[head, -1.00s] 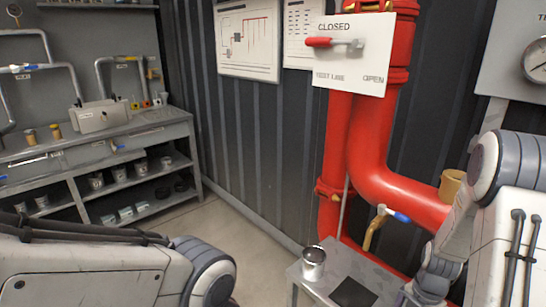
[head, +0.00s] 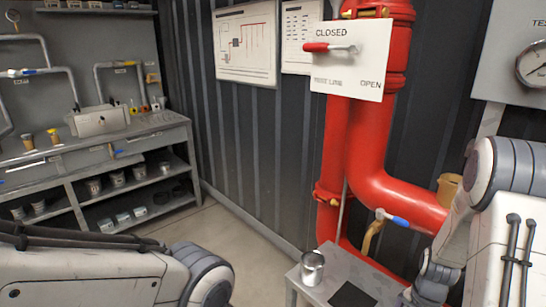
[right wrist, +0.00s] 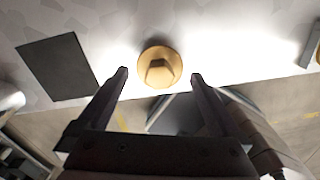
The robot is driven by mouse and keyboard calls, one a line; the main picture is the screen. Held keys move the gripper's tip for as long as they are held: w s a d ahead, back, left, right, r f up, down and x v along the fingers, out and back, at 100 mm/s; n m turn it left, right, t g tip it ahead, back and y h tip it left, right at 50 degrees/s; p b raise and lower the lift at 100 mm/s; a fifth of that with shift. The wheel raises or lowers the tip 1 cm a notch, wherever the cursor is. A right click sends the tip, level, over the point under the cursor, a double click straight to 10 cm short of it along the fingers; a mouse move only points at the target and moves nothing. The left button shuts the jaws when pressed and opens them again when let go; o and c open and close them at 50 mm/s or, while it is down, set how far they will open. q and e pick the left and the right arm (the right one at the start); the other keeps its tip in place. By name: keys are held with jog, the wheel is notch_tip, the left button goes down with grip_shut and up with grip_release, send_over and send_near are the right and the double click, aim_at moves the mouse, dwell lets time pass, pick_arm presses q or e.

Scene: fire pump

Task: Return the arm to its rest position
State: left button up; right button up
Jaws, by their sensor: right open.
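My right arm (head: 445,245) comes in at the right of the head view and reaches down toward a small grey table (head: 305,292). In the right wrist view my right gripper (right wrist: 159,75) is open, with its two dark fingers apart and nothing held. A brass piece with a hex top (right wrist: 159,66) shows just beyond and between the fingertips, near the table edge.
A metal can (head: 312,268) and a black square pad (head: 352,296) are on the small table. A red pipe (head: 365,160) with a blue-handled valve (head: 392,217) stands behind it. A grey workbench (head: 90,150) is at the left. Floor between is clear.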

notch_tip(320, 180, down, 2)
jog(key=shift+f, duration=0.2)
jog(key=r, duration=0.3)
jog(key=r+p, duration=0.1)
jog(key=r, duration=0.1)
jog(key=shift+s+d+r, duration=0.1)
jog(key=shift+s+r, duration=0.15)
jog(key=s+r+p, duration=0.2)
jog(key=s+r, duration=0.5)
jog(key=s, duration=0.4)
jog(key=w+a+r+m+p, duration=1.4)
jog(key=a+m+p, duration=0.3)
jog(key=m+p, duration=0.6)
jog(key=shift+a+r+p, duration=0.2)
jog(key=shift+r+p, duration=0.3)
jog(key=shift+r, duration=0.05)
jog(key=shift+w, duration=0.1)
